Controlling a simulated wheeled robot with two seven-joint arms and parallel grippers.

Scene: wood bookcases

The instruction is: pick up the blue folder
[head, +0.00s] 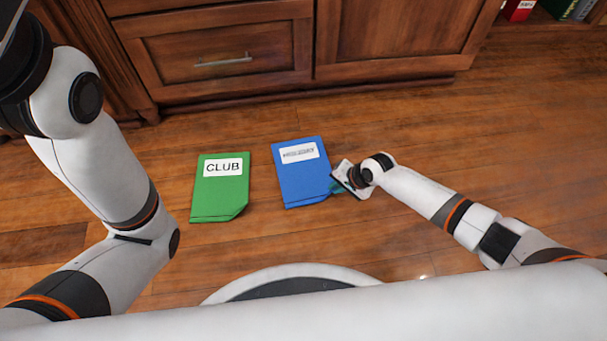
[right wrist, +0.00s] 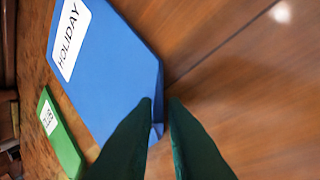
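The blue folder (head: 301,180) lies flat on the wood floor, its white label facing up. In the right wrist view the blue folder (right wrist: 105,75) shows the label "HOLIDAY". My right gripper (head: 336,187) is at the folder's lower right edge. Its dark green fingers (right wrist: 159,101) have a narrow gap between them, with a bit of the folder's blue edge showing in it. I cannot tell whether they press on that edge. My left arm shows at the left of the head view, but its gripper is not in view.
A green folder (head: 219,193) labelled "CLUB" lies on the floor to the left of the blue one. Wood cabinets (head: 222,45) with a drawer handle stand behind. Books (head: 519,9) sit on a low shelf at the top right. The floor (head: 450,130) to the right is clear.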

